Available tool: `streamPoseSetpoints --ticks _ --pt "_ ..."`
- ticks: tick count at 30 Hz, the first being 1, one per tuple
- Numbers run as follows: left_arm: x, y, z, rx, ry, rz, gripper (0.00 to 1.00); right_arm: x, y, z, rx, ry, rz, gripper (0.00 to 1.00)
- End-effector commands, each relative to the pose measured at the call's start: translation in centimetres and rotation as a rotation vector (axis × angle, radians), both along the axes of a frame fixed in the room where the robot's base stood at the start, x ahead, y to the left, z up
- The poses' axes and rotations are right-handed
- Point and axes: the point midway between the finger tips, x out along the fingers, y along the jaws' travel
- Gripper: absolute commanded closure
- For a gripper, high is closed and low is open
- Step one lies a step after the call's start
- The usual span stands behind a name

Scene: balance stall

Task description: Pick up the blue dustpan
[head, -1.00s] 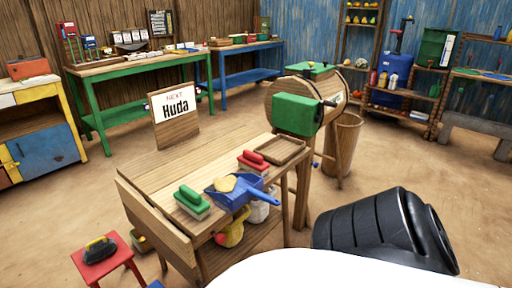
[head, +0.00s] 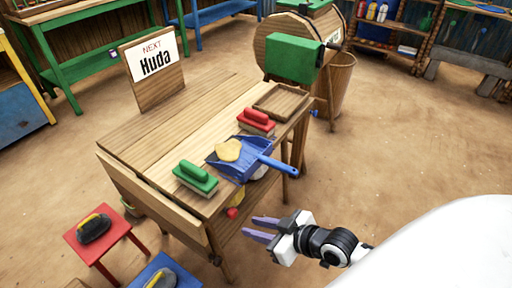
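The blue dustpan (head: 236,169) lies on the right front part of the wooden table. A yellowish lump (head: 228,150) rests in its pan. Its handle (head: 278,166) sticks out past the table's front right edge. My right gripper (head: 262,229) is in front of the table, below and apart from the handle in the picture. Its two purple fingers are spread with nothing between them. My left gripper is not in view.
A green-handled brush (head: 196,177) and a red-handled brush (head: 256,121) flank the dustpan. A wooden tray (head: 280,101) and a "Next Huda" sign (head: 152,69) stand on the table. A red stool (head: 97,236) and a blue stool (head: 163,272) are at lower left.

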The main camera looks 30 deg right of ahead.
Motion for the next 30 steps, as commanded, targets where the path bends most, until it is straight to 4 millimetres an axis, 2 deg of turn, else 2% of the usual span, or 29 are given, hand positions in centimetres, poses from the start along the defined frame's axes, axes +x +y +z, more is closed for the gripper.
streamPoseSetpoints --ticks 1,3,6,9,16,23,30 --pt "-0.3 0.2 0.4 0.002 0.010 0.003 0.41 2.3 -1.8 3.2 -0.008 -0.049 0.015 0.76" --pt "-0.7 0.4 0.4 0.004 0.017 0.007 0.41 4.6 -3.6 6.4 -0.001 -0.102 0.026 0.76" --pt "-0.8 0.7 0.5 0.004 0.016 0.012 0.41 6.8 -5.3 9.8 0.008 -0.156 0.034 0.76" --pt "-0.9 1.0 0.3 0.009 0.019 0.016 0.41 8.2 -5.8 11.3 0.017 -0.181 0.037 0.76" --pt "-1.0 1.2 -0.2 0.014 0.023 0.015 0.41 11.2 -4.8 10.2 0.022 -0.186 0.035 0.76" --pt "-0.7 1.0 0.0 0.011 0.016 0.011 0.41 12.7 -4.1 9.4 0.020 -0.185 0.036 0.76" --pt "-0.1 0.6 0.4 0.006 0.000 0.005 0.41 15.7 -3.0 8.1 0.022 -0.184 0.035 0.76"
